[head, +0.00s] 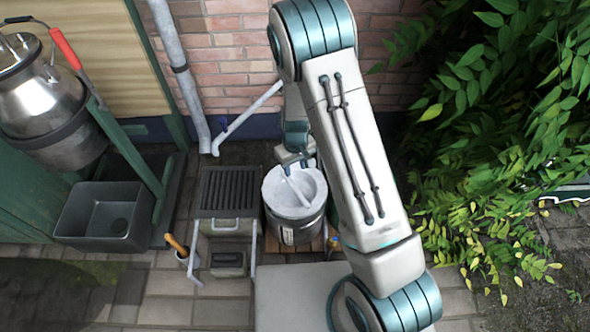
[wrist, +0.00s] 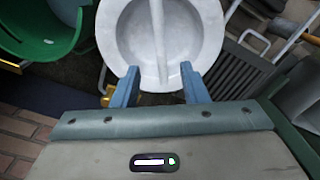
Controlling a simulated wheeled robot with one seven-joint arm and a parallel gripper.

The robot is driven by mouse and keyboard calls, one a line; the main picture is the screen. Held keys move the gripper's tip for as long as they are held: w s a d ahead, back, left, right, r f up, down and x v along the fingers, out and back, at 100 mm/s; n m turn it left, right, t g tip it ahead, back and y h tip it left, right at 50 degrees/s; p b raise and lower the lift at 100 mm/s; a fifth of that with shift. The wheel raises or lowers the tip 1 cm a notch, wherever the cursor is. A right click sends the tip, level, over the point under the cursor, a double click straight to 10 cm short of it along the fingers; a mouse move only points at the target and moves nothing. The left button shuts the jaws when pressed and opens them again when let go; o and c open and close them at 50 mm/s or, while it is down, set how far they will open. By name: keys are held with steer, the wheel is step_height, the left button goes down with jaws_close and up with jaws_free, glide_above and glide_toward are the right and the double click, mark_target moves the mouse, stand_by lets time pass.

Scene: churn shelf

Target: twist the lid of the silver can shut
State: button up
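A silver can (head: 286,236) stands upright against the wall side of the paving in the head view. Its pale grey round lid (head: 275,187) sits on top, dished, with a raised bar across it. The lid fills the top middle of the wrist view (wrist: 127,40), its bar running up the picture. My gripper (wrist: 160,72) is open, its two blue fingers apart, one each side of the bar's near end at the lid's rim. I cannot tell whether they touch the lid. In the head view my gripper (head: 297,160) is partly hidden by my arm at the lid's far edge.
A black slatted rack (head: 228,192) stands close left of the can. A grey basin (head: 104,216) and a tilted metal churn (head: 40,100) are farther left. Leafy branches (head: 480,150) crowd the right. A green bucket (wrist: 50,48) shows at the wrist view's upper left.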

mark_target(295, 188)
step_height(295, 188, down, 15)
steer(key=b, duration=0.4)
steer(key=shift+b, duration=0.4)
steer(key=shift+r, duration=0.1)
jaws_close()
stand_by(1.0)
